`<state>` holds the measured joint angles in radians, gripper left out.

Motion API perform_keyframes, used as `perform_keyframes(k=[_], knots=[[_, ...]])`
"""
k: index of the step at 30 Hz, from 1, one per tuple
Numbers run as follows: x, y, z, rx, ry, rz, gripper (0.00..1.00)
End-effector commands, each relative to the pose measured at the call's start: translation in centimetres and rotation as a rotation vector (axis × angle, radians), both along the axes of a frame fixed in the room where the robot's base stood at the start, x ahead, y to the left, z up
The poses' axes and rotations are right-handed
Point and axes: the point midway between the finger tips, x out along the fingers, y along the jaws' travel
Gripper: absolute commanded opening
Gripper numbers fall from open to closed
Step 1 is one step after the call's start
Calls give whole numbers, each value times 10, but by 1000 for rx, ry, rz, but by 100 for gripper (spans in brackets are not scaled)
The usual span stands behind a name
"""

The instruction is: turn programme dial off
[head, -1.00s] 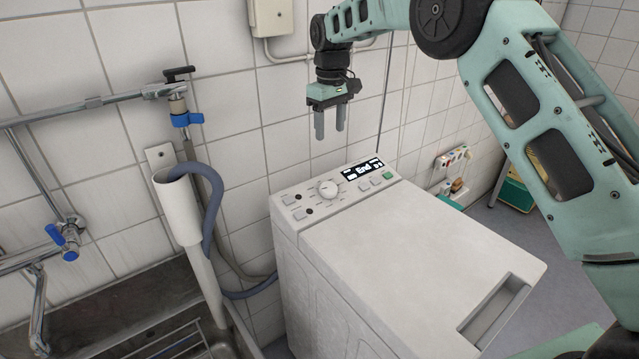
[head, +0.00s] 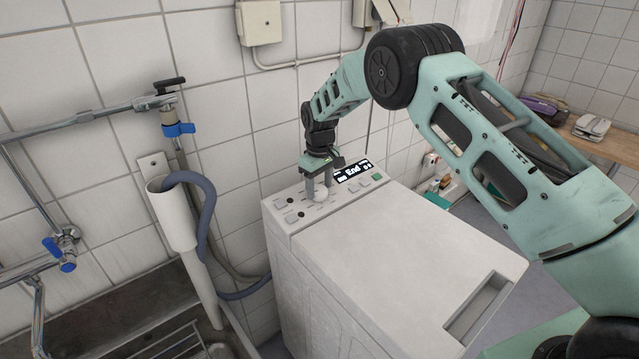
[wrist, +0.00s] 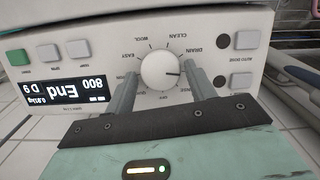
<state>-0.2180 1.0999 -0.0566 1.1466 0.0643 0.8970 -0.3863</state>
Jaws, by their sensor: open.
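The programme dial (wrist: 160,70) is a round white knob on the washer's control panel. In the wrist view its dark pointer line points right, below the DRAIN label and above a label partly hidden by a finger. The lettering appears upside down there. My gripper (head: 318,193) is open, lowered over the panel. In the wrist view its two grey fingers stand on the left and right of the dial; I cannot tell whether they touch it. In the head view the fingers partly hide the dial (head: 320,198).
The top-loading washer (head: 400,240) has a lit display (wrist: 77,90) reading "End" and several buttons beside the dial. A grey drain hose (head: 208,205) and white standpipe (head: 178,220) stand at left above a sink (head: 100,320). A tiled wall is close behind the panel.

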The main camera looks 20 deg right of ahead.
Motion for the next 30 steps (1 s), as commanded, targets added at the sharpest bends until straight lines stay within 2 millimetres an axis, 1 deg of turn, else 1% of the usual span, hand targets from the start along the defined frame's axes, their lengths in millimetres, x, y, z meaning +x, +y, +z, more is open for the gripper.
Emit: perform_keyframes(k=[4, 11, 14, 15, 23, 30], knots=[[0, 0, -5, 1, -1, 0, 55], [0, 0, -6, 1, -1, 0, 55], [0, 0, -6, 1, -1, 0, 30], [0, 0, -6, 1, -1, 0, 23], [0, 0, -6, 4, 1, -16, 23], [1, -1, -7, 30, 11, -109, 23]])
